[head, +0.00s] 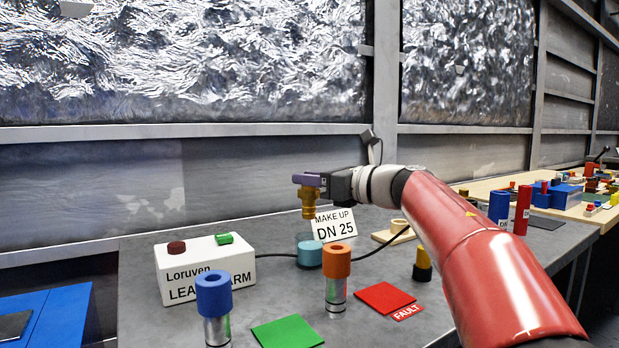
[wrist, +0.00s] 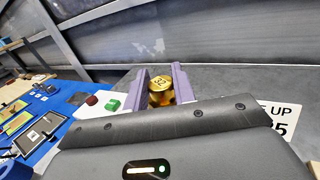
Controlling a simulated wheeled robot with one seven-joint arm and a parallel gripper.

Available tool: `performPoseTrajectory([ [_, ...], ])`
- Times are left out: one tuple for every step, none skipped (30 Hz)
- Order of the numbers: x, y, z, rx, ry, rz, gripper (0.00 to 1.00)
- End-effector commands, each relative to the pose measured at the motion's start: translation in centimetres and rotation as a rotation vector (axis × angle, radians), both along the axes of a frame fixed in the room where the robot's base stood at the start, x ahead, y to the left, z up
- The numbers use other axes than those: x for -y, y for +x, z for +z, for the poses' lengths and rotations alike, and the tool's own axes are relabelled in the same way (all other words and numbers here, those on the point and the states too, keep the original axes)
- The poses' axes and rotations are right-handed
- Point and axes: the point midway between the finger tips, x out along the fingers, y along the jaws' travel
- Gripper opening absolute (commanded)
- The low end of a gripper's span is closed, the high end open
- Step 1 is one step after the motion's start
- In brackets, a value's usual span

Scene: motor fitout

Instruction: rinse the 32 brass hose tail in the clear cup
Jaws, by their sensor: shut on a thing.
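The brass hose tail (head: 308,204) hangs below my gripper (head: 305,180), whose purple fingers are shut on its upper end. In the wrist view the hose tail (wrist: 160,90) sits between the two fingers (wrist: 162,92), with a dark marking on its end that looks like 32. The clear cup (head: 309,254) stands on the grey bench with bluish liquid in it. The hose tail is held in the air above the cup, apart from it, and looks roughly upright.
A "MAKE UP DN 25" sign (head: 334,225) stands beside the cup. A white leak alarm box (head: 205,272) is left. Blue-topped (head: 214,294) and orange-topped (head: 337,263) cylinders stand in front.

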Motion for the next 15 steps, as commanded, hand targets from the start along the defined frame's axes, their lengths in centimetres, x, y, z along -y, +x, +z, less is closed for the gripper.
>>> performPoseTrajectory([
  [0.0, 0.0, -0.7, 0.001, 0.001, 0.000, 0.00],
  [0.0, 0.0, -0.9, 0.000, 0.000, 0.000, 0.00],
  [0.0, 0.0, -1.3, 0.000, 0.000, 0.000, 0.00],
  [0.0, 0.0, -1.5, 0.000, 0.000, 0.000, 0.00],
  [0.0, 0.0, -1.8, 0.000, 0.000, 0.000, 0.00],
  [0.0, 0.0, -2.1, 0.001, -0.001, 0.000, 0.00],
  [0.0, 0.0, -2.3, 0.001, -0.001, 0.000, 0.00],
  [0.0, 0.0, -2.6, 0.001, -0.001, 0.000, 0.00],
  [0.0, 0.0, -2.9, 0.001, -0.001, 0.000, 0.00],
  [0.0, 0.0, -3.1, 0.001, -0.001, 0.000, 0.00],
  [0.0, 0.0, -3.4, 0.001, -0.001, 0.000, 0.00],
  [0.0, 0.0, -3.7, 0.001, -0.001, 0.000, 0.00],
  [0.0, 0.0, -4.0, 0.001, 0.000, 0.000, 0.00],
  [0.0, 0.0, -4.2, 0.001, 0.000, 0.000, 0.00],
  [0.0, 0.0, -4.5, 0.001, 0.000, 0.000, 0.00],
])
